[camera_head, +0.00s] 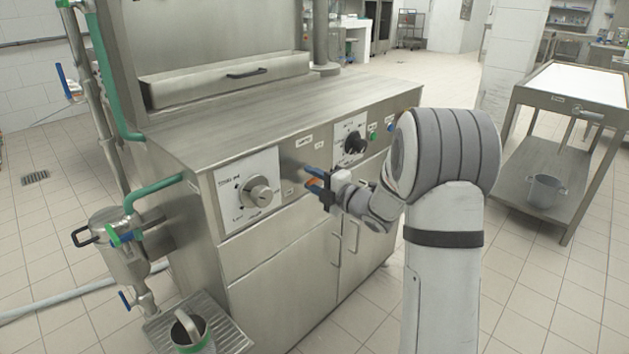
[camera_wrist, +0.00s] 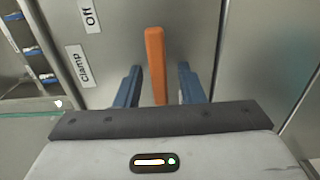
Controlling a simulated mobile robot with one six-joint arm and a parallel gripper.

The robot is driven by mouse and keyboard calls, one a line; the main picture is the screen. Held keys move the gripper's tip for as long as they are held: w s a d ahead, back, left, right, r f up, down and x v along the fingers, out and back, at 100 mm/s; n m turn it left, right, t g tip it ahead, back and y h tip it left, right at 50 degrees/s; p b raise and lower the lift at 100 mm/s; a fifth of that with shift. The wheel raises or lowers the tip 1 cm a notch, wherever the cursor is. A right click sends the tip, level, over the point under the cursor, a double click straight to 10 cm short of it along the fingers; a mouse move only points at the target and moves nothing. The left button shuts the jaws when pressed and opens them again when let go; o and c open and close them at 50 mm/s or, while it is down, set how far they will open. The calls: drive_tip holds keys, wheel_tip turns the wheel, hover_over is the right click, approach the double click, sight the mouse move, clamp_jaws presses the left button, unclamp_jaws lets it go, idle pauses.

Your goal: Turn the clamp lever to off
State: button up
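The clamp lever (camera_wrist: 155,62) is an orange bar on the steel panel, seen nearly upright in the wrist view. A "Clamp" label (camera_wrist: 77,66) and an "Off" label (camera_wrist: 89,16) are to its left. My gripper (camera_wrist: 158,72) is open, with one blue finger on each side of the lever and a visible gap to both. In the head view my gripper (camera_head: 309,179) is at the front panel of the steel machine (camera_head: 250,120), between its two dial plates. A bit of orange shows between the fingers there; most of the lever is hidden.
A large silver dial (camera_head: 258,193) is left of my gripper and a black knob (camera_head: 355,142) is to its right. A steel vessel with green pipes (camera_head: 122,250) stands at the machine's left end. A steel cart (camera_head: 560,95) is at right. Tiled floor lies between.

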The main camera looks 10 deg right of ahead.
clamp_jaws()
drive_tip(key=shift+d, duration=0.15)
